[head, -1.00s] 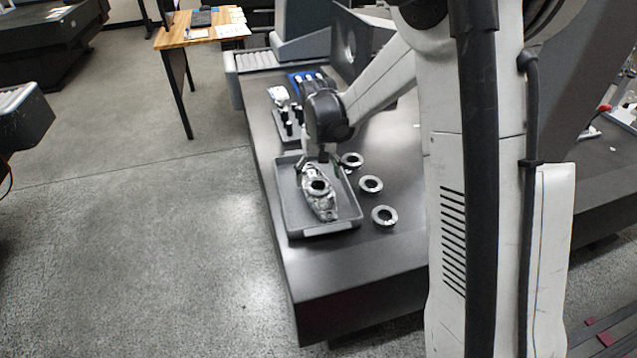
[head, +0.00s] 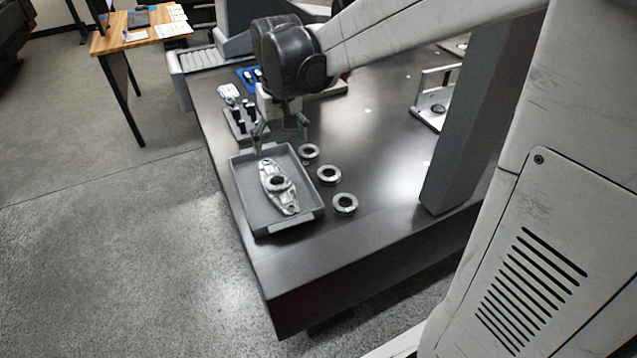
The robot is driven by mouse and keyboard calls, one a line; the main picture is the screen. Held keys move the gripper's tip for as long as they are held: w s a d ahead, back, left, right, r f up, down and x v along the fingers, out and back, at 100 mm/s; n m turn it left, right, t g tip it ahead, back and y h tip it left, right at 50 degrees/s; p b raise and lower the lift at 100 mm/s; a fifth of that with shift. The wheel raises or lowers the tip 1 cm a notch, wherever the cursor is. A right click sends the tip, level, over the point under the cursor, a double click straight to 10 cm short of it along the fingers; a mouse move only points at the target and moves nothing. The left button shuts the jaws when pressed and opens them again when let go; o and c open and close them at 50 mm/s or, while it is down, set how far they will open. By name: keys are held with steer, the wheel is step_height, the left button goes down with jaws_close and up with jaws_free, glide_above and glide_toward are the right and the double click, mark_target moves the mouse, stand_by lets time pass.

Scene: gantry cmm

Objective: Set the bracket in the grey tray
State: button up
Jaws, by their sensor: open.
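The bracket (head: 289,200), a silvery elongated casting with a dark round hole in its middle, lies flat inside the grey tray (head: 247,197). The tray has low walls and sits near the left edge of the dark table. My gripper (head: 281,141) is above the tray's far end, apart from the bracket. Its fingers are spread and hold nothing.
Three metal rings (head: 328,175) lie in a row on the table, right of the tray. A small rack with dark posts (head: 240,122) stands behind the tray. A grey upright column (head: 470,130) rises at the right. The table front (head: 300,258) is clear.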

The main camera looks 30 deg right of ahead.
steer(key=s+r+t, duration=0.1)
steer(key=s+t, duration=0.1)
steer(key=s, duration=0.8)
steer(key=s+r+t, duration=0.2)
steer(key=s+t, duration=0.1)
steer(key=s, duration=0.8)
steer(key=shift+r, duration=0.25)
